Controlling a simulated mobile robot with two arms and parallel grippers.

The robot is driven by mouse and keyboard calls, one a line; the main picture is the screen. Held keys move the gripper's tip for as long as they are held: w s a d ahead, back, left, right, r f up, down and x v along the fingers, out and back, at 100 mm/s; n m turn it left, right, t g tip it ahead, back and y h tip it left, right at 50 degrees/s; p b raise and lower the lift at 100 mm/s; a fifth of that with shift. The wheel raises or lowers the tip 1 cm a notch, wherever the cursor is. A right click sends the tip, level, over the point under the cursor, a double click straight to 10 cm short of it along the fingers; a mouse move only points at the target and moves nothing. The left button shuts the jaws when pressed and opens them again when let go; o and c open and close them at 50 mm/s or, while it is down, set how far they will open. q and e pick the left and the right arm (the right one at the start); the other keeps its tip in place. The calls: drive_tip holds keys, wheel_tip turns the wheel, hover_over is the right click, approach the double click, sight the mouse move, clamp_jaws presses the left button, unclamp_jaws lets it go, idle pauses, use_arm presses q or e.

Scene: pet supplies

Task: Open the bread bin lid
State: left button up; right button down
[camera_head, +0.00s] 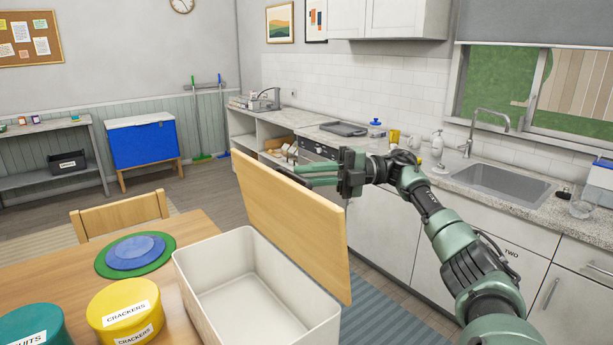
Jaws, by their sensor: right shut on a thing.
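The bread bin (257,318) is a cream, open-topped box on the wooden table, and its inside looks empty. Its flat wooden lid (290,225) stands steeply tilted up along the bin's right side. My right gripper (285,171) reaches in from the right and is shut on the lid near its top edge. The lid hides part of the fingertips. My left gripper is not in view.
On the table (60,275) stand a yellow crackers tin (125,308), a teal tin (35,325) and a blue plate on a green mat (135,253). A chair (120,215) is behind. The counter with a sink (500,183) runs along the right.

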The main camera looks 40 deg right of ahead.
drive_tip(key=c, duration=1.4)
unclamp_jaws()
drive_tip(key=b+v, duration=0.2)
drive_tip(key=v, duration=0.5)
drive_tip(key=shift+d, duration=0.4)
drive_tip(key=shift+s, duration=0.2)
